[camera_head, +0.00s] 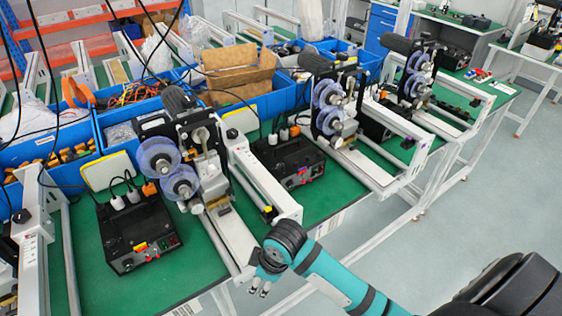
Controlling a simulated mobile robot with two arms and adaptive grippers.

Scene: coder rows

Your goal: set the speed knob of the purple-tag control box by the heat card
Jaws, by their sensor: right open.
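No speed knob setting can be read. My right gripper (260,288) is open and empty, in front of the table's near edge, apart from both boxes. My left gripper is out of view.
Coder machines with purple rollers (170,168) stand beside the boxes, with white rails (262,180) running to the front edge. Blue bins (125,118) and a cardboard box (238,70) line the back. Black cables hang at upper left.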

